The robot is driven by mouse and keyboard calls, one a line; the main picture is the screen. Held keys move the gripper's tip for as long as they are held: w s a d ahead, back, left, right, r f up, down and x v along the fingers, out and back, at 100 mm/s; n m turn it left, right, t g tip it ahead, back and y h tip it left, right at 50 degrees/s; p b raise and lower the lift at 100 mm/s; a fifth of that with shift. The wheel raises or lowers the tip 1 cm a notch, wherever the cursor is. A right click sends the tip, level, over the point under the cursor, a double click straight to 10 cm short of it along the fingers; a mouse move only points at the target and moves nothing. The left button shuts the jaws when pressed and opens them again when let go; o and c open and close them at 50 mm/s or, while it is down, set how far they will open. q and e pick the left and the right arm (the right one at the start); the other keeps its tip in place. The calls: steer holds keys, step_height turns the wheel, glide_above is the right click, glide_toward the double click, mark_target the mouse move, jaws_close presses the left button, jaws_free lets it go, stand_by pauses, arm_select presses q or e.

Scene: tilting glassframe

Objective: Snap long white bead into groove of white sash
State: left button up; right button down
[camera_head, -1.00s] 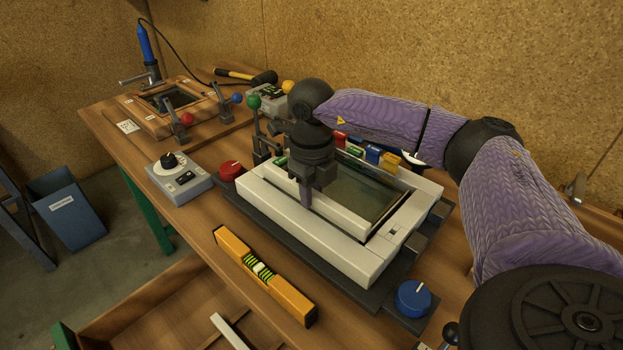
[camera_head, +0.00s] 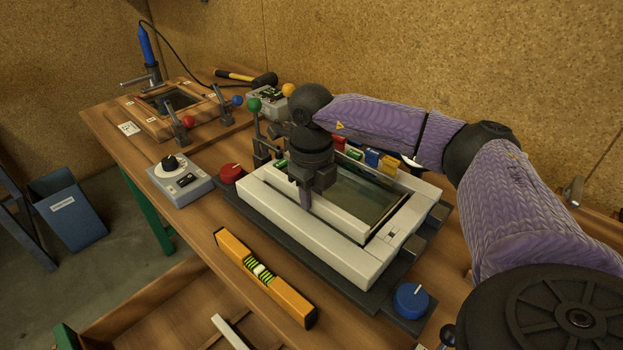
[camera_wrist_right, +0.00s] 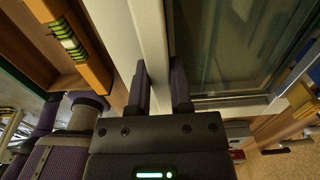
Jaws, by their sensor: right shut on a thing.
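The white sash (camera_head: 340,262) lies on a dark plate on the bench, around a dark glass pane (camera_head: 368,205). The long white bead (camera_head: 343,223) runs along the inner side of the sash's near rail. My right gripper (camera_head: 306,203) points down over this rail and is shut on the bead. In the right wrist view, the bead (camera_wrist_right: 153,38) passes between the two fingers of the right gripper (camera_wrist_right: 160,82), beside the sash rail (camera_wrist_right: 118,28). I cannot tell how deep the bead sits in the groove. My left gripper is out of view.
A yellow spirit level (camera_head: 263,278) lies in front of the sash. A blue knob (camera_head: 410,300) and a red knob (camera_head: 232,173) flank the plate. A grey control box (camera_head: 180,178) and a wooden frame fixture (camera_head: 165,108) stand to the left. Colored blocks (camera_head: 372,158) line the back.

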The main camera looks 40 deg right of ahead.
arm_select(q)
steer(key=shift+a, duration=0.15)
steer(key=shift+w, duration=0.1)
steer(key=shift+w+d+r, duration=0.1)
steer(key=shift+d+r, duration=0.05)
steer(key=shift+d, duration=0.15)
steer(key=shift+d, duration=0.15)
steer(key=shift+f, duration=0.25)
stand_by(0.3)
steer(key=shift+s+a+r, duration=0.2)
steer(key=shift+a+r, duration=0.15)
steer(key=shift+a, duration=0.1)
